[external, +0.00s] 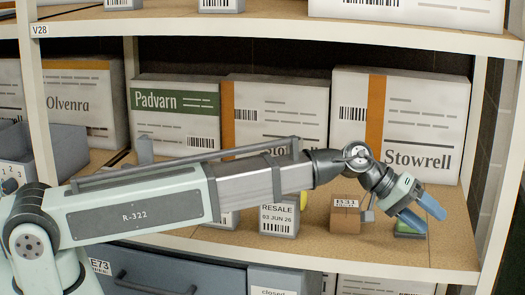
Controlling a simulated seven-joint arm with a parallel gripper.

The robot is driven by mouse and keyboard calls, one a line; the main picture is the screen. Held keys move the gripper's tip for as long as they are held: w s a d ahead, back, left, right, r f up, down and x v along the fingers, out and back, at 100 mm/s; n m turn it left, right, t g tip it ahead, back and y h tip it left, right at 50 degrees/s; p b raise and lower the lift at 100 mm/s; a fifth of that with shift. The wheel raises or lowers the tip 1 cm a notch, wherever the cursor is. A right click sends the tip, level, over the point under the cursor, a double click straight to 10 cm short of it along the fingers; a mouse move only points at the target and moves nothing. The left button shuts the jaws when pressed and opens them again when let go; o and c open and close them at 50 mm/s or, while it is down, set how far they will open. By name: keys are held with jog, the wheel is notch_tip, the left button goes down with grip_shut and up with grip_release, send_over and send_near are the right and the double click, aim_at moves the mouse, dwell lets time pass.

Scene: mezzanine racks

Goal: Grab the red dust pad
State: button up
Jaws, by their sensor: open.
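I see no red dust pad in the external view. A small flat block, green on top with a dark lower part (406,231), lies on the shelf at the right, partly hidden by my gripper. My gripper (433,222) reaches down to the right over this block. Its two blue fingers are apart, and nothing shows held between them. The lower finger overlaps the green block in the picture; I cannot tell whether they touch.
A small brown carton (345,217) and a grey bin labelled RESALE (279,218) stand left of my gripper. A white rack post (500,160) is at the right. Bare shelf (445,251) lies in front of the block.

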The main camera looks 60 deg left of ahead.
jog(key=w+a+n+y, duration=0.1)
jog(key=a+n+y, duration=0.35)
jog(key=a, duration=2.05)
jog(key=s+a+n+g+y, duration=0.1)
jog(key=s+a+n, duration=0.25)
jog(key=a, duration=0.85)
jog(key=s+a+n+g+y, duration=0.15)
jog(key=s+a, duration=0.25)
jog(key=a, duration=0.8)
jog(key=n+g+y, duration=0.3)
jog(key=n+g, duration=0.3)
jog(key=n, duration=0.5)
send_near(131, 168)
jog(key=f, duration=0.5)
jog(key=shift+s+a, duration=0.15)
jog(key=shift+s, duration=0.1)
jog(key=shift+s+a+f, duration=0.1)
jog(key=shift+a+f, duration=0.1)
jog(key=shift+f, duration=0.65)
jog(key=shift+a+f, duration=0.15)
jog(key=shift+f, duration=0.75)
jog(key=shift+s+a+f, duration=0.1)
jog(key=shift+a+f, duration=0.1)
jog(key=shift+f, duration=0.65)
